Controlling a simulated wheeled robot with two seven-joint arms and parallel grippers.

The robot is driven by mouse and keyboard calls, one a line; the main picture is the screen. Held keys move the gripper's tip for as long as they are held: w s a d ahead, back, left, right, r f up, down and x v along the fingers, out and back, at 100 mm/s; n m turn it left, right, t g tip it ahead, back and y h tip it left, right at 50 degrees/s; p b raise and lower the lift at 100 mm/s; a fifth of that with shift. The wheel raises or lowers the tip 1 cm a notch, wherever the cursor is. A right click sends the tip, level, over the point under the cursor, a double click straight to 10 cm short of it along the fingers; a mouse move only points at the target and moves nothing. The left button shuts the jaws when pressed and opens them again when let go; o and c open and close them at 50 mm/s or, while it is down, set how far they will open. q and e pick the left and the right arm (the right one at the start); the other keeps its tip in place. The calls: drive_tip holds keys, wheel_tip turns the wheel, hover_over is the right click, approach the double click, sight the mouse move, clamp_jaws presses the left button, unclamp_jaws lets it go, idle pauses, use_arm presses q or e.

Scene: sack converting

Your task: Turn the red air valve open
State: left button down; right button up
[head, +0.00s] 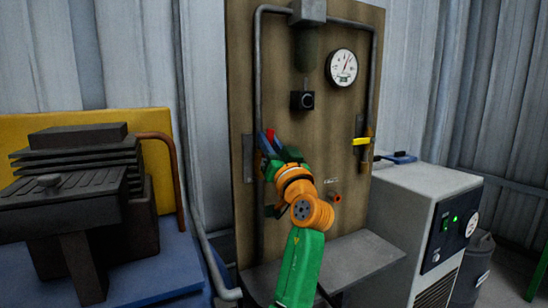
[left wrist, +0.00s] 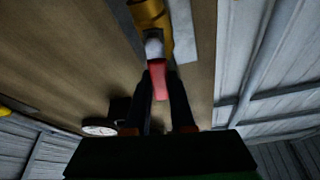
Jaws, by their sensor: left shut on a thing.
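The red air valve handle (head: 270,136) shows as a small red piece at the left pipe on the brown board, just beyond my left gripper (head: 272,153). In the left wrist view the red handle (left wrist: 159,80) lies between the two dark fingers of my left gripper (left wrist: 160,92), which are shut on it. The handle joins a pale hub and a brass valve body (left wrist: 152,18) beyond the fingertips. My arm and gripper hide much of the valve in the head view, and I cannot tell how far the handle is turned. My right gripper is out of view.
A yellow-handled valve (head: 361,142) is on the right pipe. A round gauge (head: 341,68) and a black regulator part (head: 303,100) are on the board (head: 275,65). A grey shelf (head: 365,258) and a pale machine cabinet (head: 405,205) stand lower right. A dark machine (head: 75,185) stands left.

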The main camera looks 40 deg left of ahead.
use_arm(q)
drive_tip(key=shift+s+a+n+g+y+b, duration=0.1)
drive_tip(key=shift+s+n+g+y+b, duration=0.2)
drive_tip(key=shift+n, duration=0.4)
drive_tip(key=shift+s+a+n+g+y+b, duration=0.15)
drive_tip(key=shift+n+g, duration=0.3)
drive_tip(key=shift+n, duration=0.25)
drive_tip(key=shift+s+n+g+y+b, duration=0.1)
drive_tip(key=shift+s+n+g+b, duration=0.2)
drive_tip(key=shift+n, duration=0.4)
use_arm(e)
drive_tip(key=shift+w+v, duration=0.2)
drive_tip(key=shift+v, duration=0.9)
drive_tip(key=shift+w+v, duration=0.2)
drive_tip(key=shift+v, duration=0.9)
use_arm(q)
drive_tip(key=shift+w, duration=0.1)
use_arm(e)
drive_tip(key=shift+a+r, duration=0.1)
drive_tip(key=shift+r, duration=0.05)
use_arm(q)
drive_tip(key=c, duration=0.8)
unclamp_jaws()
drive_tip(key=shift+o, duration=0.2)
drive_tip(key=v, duration=0.7)
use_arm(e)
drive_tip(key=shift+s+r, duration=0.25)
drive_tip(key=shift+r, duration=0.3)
